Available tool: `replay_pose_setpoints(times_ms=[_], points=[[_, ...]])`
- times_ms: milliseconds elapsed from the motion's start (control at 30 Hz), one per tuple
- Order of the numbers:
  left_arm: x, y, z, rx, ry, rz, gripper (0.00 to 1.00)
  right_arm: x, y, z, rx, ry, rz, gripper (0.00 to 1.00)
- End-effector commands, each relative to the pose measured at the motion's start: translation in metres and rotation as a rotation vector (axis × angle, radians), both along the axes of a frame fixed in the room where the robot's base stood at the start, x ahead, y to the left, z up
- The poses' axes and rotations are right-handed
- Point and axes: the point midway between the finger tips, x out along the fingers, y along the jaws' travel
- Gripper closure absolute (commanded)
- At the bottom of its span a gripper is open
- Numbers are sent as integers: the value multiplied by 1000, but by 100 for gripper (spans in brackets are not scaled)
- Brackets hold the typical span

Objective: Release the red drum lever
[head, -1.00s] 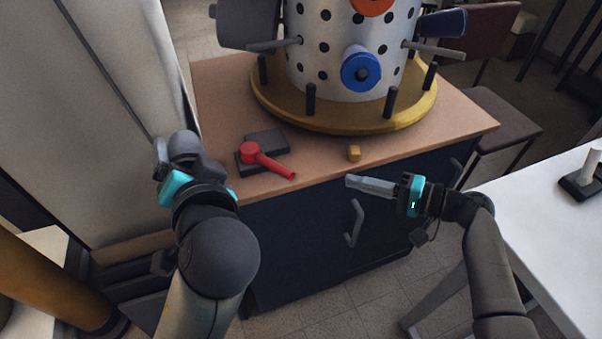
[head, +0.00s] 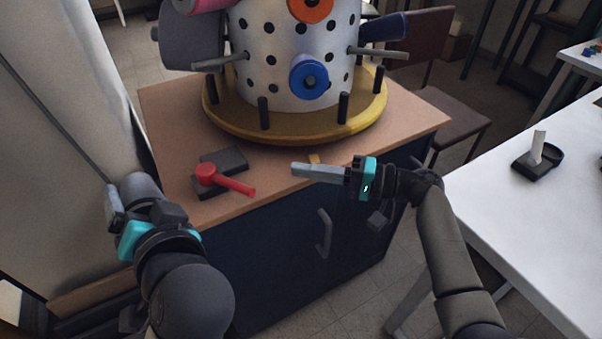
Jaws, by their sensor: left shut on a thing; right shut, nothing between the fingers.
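The red lever (head: 232,184) sits on a dark base plate (head: 226,161) on the cabinet top, its arm pointing toward the front edge. A perforated white drum (head: 290,75) with coloured knobs stands on a yellow disc (head: 235,127) behind it. My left gripper (head: 122,200) is to the left of the lever, by the pale panel. It is shut on a dark grey rounded thing (head: 141,188), partly hidden by the hand. My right gripper (head: 296,169) is shut and empty, to the right of the lever at the cabinet's front edge. Neither gripper touches the lever.
The cabinet top (head: 165,115) has free room to the left of the drum. A white table (head: 540,230) stands at the right, with a dark holder (head: 535,165). A chair (head: 450,120) stands behind.

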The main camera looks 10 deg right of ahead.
Motion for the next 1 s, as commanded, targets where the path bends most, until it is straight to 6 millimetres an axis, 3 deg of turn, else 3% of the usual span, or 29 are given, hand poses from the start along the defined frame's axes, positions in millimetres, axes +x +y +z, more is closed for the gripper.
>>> replay_pose_setpoints(times_ms=[300,600,1000], points=[[0,0,-14,1,-1,0,76,30,65,-2,2,-2,2,100],[0,0,-13,1,-1,0,76,1,83,-6,0,1,0,100],[0,0,-13,1,-1,0,76,-3,86,-6,0,1,-1,100]])
